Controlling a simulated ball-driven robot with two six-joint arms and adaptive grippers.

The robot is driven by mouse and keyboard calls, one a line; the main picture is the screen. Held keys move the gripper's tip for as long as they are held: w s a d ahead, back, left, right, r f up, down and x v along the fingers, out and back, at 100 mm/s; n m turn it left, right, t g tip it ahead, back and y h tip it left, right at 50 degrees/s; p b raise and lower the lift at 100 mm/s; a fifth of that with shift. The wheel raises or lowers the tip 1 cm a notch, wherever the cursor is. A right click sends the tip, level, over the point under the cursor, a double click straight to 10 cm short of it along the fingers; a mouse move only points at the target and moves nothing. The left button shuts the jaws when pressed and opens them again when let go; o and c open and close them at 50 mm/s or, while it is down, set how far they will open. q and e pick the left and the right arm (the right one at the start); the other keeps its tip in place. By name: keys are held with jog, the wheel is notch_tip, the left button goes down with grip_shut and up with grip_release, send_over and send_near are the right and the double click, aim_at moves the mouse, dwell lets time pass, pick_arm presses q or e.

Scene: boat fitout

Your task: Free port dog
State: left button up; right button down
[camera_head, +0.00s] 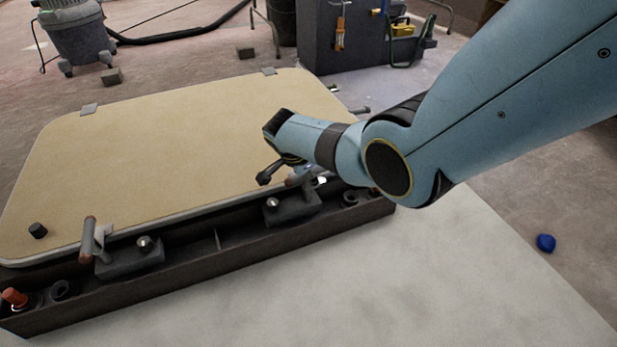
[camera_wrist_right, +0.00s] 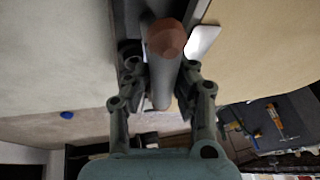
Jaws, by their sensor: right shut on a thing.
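A large tan hatch panel (camera_head: 180,150) with rounded corners lies along a dark tray-like frame (camera_head: 220,255). A dog handle with a brownish tip (camera_head: 88,236) stands up at the panel's near left edge, beside a dark block with a metal knob. A second such block (camera_head: 292,208) sits farther right on the frame. My right gripper (camera_head: 300,176) is low over the near right edge, mostly hidden by my arm. In the wrist view my right gripper (camera_wrist_right: 162,92) is shut on a grey dog handle with a reddish-brown end (camera_wrist_right: 166,42). My left gripper is not in view.
An orange-capped item (camera_head: 15,297) stands in the frame's left end. A small black knob (camera_head: 38,230) is on the panel. A pale surface (camera_head: 400,280) lies clear in front. A blue lump (camera_head: 546,243) sits at right. A vacuum (camera_head: 78,35) and dark cabinet (camera_head: 345,40) stand behind.

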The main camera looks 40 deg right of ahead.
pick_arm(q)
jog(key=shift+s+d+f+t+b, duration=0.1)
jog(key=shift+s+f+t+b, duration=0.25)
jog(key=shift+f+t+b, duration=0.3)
pick_arm(e)
jog(key=shift+w+a+r+m+g, duration=0.1)
jog(key=shift+w+a+m+g, duration=0.1)
jog(key=shift+m, duration=0.4)
jog(key=shift+w+a+m+g, duration=0.1)
jog(key=shift+w+m+g, duration=0.1)
jog(key=shift+m, duration=0.4)
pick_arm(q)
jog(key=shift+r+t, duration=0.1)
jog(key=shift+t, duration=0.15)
pick_arm(e)
jog(key=shift+r, duration=0.1)
jog(key=c, duration=1.1)
grip_release()
jog(key=shift+w+a, duration=0.1)
jog(key=shift+c, duration=0.2)
jog(key=shift+s, duration=0.2)
jog(key=v, duration=1.1)
jog(key=shift+a+r, duration=0.2)
jog(key=shift+r, duration=0.05)
